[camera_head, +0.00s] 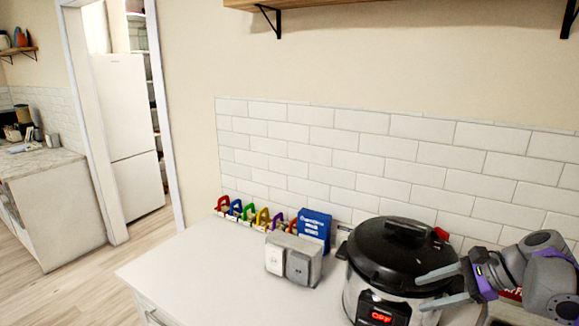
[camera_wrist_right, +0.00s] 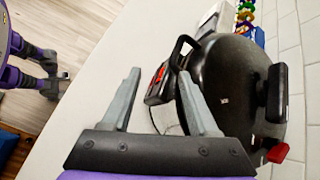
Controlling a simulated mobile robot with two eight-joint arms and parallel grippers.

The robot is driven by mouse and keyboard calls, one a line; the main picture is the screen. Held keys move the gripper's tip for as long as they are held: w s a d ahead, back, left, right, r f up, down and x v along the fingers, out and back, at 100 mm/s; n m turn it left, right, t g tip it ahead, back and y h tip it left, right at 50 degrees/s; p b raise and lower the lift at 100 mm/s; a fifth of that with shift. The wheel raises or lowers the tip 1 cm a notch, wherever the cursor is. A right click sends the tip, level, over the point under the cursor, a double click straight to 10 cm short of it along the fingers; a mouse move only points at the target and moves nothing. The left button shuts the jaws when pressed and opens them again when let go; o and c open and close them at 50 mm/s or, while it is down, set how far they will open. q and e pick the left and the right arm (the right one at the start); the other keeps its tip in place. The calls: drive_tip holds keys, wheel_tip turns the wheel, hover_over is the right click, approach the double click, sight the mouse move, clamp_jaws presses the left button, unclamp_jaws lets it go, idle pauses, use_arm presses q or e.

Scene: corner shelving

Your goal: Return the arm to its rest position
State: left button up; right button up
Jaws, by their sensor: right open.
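My right gripper (camera_head: 420,293) comes in from the right in the head view, in front of the black and silver pressure cooker (camera_head: 377,253). Its two grey fingers are apart with nothing held between them. In the right wrist view the open fingers (camera_wrist_right: 160,75) point toward the cooker's black lid (camera_wrist_right: 228,85) and control panel (camera_wrist_right: 160,82); I cannot tell whether they touch it. A purple and grey part of my other arm (camera_wrist_right: 45,72) shows at the left of the wrist view, too small to read its jaws.
A tiled wall (camera_head: 350,150) stands close behind. A wooden shelf (camera_head: 400,4) hangs above. The counter's left end is clear.

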use_arm(q)
drive_tip(key=shift+s+d, duration=0.1)
drive_tip(key=shift+s, duration=0.15)
use_arm(e)
drive_tip(key=s+a+f+n+h, duration=0.4)
drive_tip(key=s+a+f+n, duration=0.2)
drive_tip(key=s+f+n, duration=0.3)
drive_tip(key=s+a+f+n+t+h, duration=0.1)
drive_tip(key=s+a+f+n+h, duration=0.3)
drive_tip(key=s+f+n, duration=0.6)
drive_tip(key=shift+a+f, duration=0.65)
drive_tip(key=shift+a, duration=0.45)
drive_tip(key=shift+s, duration=0.1)
drive_tip(key=shift+c, duration=0.2)
